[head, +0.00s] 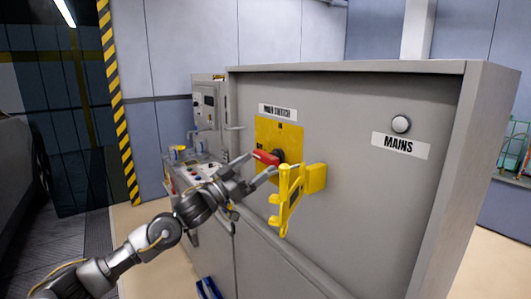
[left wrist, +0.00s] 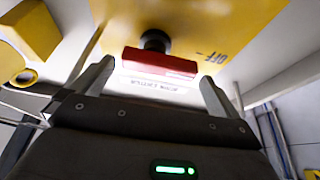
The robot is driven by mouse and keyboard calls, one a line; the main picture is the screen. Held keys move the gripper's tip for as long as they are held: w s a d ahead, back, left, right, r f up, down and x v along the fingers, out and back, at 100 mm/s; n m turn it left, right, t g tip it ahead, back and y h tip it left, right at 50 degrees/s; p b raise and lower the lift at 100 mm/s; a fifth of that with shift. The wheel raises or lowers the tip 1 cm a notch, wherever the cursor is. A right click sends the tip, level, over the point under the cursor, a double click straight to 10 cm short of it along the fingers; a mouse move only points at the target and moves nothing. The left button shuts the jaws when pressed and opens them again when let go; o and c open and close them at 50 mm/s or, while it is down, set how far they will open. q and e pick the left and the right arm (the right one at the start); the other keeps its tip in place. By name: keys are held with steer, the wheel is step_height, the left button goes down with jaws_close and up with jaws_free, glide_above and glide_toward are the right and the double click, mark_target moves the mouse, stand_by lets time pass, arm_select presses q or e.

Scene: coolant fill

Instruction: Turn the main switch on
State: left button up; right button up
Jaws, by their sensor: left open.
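The main switch is a red handle (head: 265,157) on a dark hub, mounted on a yellow plate (head: 279,128) on the grey cabinet's front. A "MAIN SWITCH" label sits above the plate. The red handle (left wrist: 160,63) also shows in the left wrist view, with "OFF" printed on the plate beside it. My left gripper (head: 259,169) is open at the handle, one finger on either side of it. In the left wrist view the left gripper's fingers (left wrist: 155,82) stand apart from the handle's ends, and contact cannot be told. My right gripper is not in view.
A yellow hinged bracket (head: 290,195) sticks out just right of the switch. A round grey lamp (head: 401,124) sits above a "MAINS" label (head: 400,146). A control panel with buttons (head: 198,172) stands to the left. A striped post (head: 119,105) is behind.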

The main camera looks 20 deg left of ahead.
mark_target(262, 160)
arm_select(q)
steer(key=shift+p+x, duration=0.6)
steer(key=shift+x, duration=1.5)
steer(key=c, duration=0.7)
steer(key=shift+o, duration=0.2)
